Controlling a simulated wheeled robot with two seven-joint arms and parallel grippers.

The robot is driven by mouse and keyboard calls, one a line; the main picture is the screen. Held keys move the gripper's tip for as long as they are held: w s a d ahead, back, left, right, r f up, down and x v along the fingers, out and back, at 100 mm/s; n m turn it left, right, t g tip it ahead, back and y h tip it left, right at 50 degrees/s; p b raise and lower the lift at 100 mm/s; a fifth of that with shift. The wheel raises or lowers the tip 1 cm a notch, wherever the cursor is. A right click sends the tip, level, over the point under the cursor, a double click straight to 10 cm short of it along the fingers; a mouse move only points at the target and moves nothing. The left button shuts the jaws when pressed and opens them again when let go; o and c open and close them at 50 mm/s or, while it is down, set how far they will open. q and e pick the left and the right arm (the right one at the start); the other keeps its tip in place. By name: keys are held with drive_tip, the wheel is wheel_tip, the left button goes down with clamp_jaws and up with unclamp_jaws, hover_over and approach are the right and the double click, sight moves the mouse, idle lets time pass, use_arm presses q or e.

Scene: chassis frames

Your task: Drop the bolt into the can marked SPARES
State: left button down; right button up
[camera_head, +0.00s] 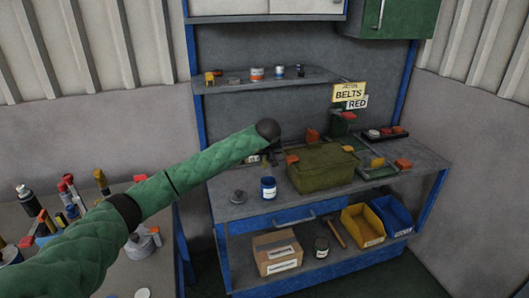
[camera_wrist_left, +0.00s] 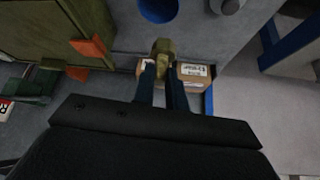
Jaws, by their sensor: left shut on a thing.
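My left gripper (camera_head: 269,160) hangs over the workbench, small in the head view. In the left wrist view its two dark fingers (camera_wrist_left: 164,72) are shut on a brass-coloured bolt (camera_wrist_left: 163,47). A blue can (camera_head: 268,188) with a white label stands upright on the bench below my gripper; the label is too small to read. The blue can (camera_wrist_left: 158,8) also shows at the top edge of the left wrist view, apart from the bolt. My right gripper is not in view.
An olive box (camera_head: 322,168) with orange latches stands right of the blue can. A grey round part (camera_head: 238,197) lies to its left. Several small cans stand on the upper shelf (camera_head: 240,80). Yellow (camera_head: 362,224) and blue (camera_head: 393,214) bins sit on the lower shelf.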

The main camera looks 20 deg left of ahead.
use_arm(q)
drive_tip(key=shift+f, duration=1.65)
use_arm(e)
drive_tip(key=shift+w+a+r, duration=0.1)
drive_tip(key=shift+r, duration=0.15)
use_arm(q)
drive_tip(key=c, duration=1.3)
unclamp_jaws()
drive_tip(key=shift+c, duration=0.2)
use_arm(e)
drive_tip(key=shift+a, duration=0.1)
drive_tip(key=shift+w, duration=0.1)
use_arm(q)
drive_tip(key=shift+s+r+b, duration=0.1)
drive_tip(key=shift+b, duration=0.2)
drive_tip(key=shift+s+d+r, duration=0.1)
drive_tip(key=shift+d+r, duration=0.05)
drive_tip(key=shift+r, duration=0.1)
drive_tip(key=b, duration=0.3)
approach(264, 163)
drive_tip(key=shift+x, duration=0.85)
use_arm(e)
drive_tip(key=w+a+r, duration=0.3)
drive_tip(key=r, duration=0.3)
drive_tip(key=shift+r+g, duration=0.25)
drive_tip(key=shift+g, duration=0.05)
use_arm(q)
drive_tip(key=shift+f, duration=0.1)
